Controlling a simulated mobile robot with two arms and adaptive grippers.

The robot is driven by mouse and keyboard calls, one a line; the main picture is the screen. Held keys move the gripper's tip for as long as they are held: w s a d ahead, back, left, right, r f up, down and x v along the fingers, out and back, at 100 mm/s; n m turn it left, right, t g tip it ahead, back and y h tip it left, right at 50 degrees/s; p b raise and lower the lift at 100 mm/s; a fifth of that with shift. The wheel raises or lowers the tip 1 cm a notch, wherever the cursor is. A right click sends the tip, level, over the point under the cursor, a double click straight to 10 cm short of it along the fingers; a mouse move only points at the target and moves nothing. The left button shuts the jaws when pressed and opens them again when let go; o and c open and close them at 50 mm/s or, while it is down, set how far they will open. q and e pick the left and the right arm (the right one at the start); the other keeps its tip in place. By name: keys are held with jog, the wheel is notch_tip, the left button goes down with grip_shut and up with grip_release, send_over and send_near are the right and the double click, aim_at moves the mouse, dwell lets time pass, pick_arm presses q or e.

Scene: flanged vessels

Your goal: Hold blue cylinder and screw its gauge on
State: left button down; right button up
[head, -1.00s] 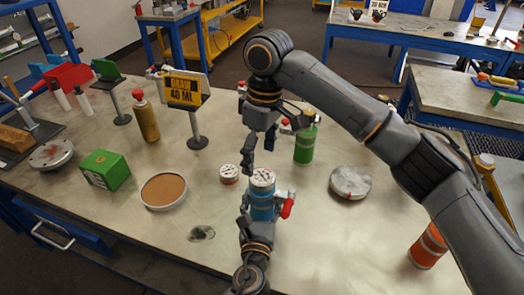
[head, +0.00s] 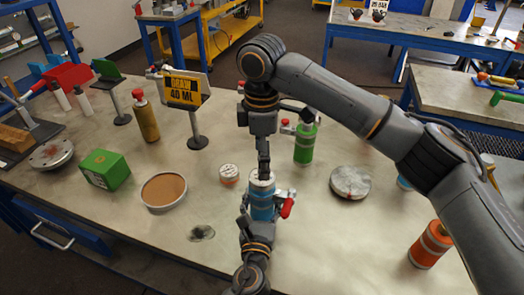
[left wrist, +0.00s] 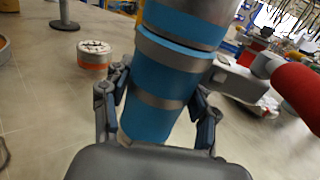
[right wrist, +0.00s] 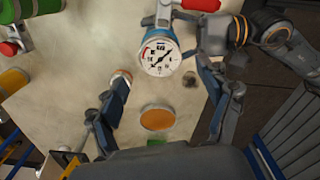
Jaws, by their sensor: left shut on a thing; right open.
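The blue cylinder (head: 262,211) stands upright near the table's front edge, with a red-handled valve (head: 288,208) on its right side. A white-dial gauge with a blue rim (right wrist: 160,57) sits on its top; how far it is threaded I cannot tell. My left gripper (left wrist: 160,85) is shut around the cylinder's body. My right gripper (head: 264,166) points down just above the gauge; its open fingers lie either side of the dial in the right wrist view. Whether they touch it is unclear.
A loose gauge with an orange band (head: 229,174) lies left of the cylinder. A green cylinder (head: 304,145) and a grey disc (head: 350,182) stand behind and right. An orange cylinder (head: 429,245) is at far right. A brown-topped dish (head: 163,191) and green box (head: 105,170) are left.

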notch_tip(320, 180, down, 7)
jog(key=shift+r, duration=0.1)
dwell(0.4)
jog(key=c, duration=1.3)
jog(key=o, duration=1.4)
notch_tip(320, 180, up, 12)
jog(key=shift+f, duration=0.1)
